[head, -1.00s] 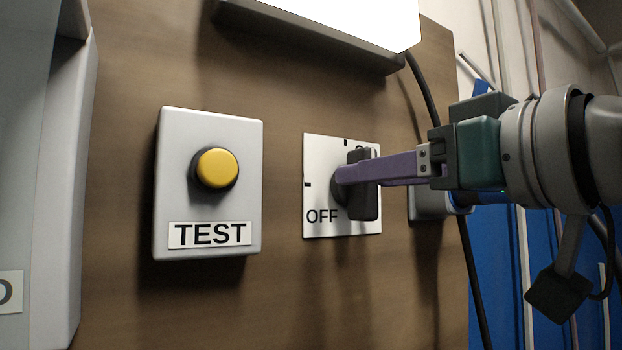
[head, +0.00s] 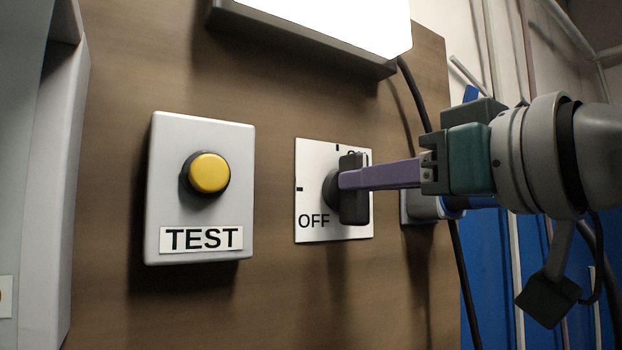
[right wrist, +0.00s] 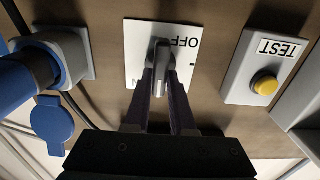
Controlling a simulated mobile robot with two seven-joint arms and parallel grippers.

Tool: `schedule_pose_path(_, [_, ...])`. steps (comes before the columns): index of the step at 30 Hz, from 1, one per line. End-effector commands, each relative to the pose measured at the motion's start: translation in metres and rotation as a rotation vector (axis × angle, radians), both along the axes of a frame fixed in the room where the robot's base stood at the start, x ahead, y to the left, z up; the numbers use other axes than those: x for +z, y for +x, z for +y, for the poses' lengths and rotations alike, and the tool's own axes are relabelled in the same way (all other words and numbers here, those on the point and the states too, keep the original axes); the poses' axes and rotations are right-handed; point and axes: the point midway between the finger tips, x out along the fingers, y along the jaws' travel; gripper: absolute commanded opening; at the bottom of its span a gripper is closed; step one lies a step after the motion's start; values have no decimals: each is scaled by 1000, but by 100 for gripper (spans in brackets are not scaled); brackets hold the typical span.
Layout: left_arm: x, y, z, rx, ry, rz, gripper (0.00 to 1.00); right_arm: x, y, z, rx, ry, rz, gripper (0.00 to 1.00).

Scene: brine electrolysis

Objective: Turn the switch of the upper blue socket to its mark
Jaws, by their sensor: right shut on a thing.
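The switch is a white plate (head: 310,205) lettered OFF, with dark tick marks and a black handle (head: 354,205) that stands about upright in the head view. My right gripper (head: 350,180) reaches in from the right, its purple fingers shut on the handle. In the right wrist view, the fingers (right wrist: 160,85) lie on both sides of the grey-looking handle (right wrist: 161,62). The ON lettering is mostly hidden behind the handle and fingers. The blue socket (right wrist: 42,62) is beside the plate, with a blue plug in it. My left gripper is not in view.
A grey box with a yellow TEST button (head: 209,173) is left of the switch on the brown board (head: 290,290). A bright lamp box (head: 330,25) juts out above. A black cable (head: 420,95) runs down behind my right gripper. The board below the switch is clear.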

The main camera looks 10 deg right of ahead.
Motion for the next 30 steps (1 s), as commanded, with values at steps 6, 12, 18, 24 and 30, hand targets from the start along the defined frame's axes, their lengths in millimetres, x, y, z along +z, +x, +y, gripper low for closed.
schedule_pose_path(6, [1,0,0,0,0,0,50,0,0,1,1,-26,-8,0])
schedule_pose_path(12, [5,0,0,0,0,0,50,0,0,1,1,-113,-39,0])
schedule_pose_path(18, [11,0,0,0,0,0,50,1,0,2,1,-264,-93,0])
schedule_pose_path(24, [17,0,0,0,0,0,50,0,0,3,1,-443,-158,0])
schedule_pose_path(30, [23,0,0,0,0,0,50,-1,-1,4,2,-623,-223,0])
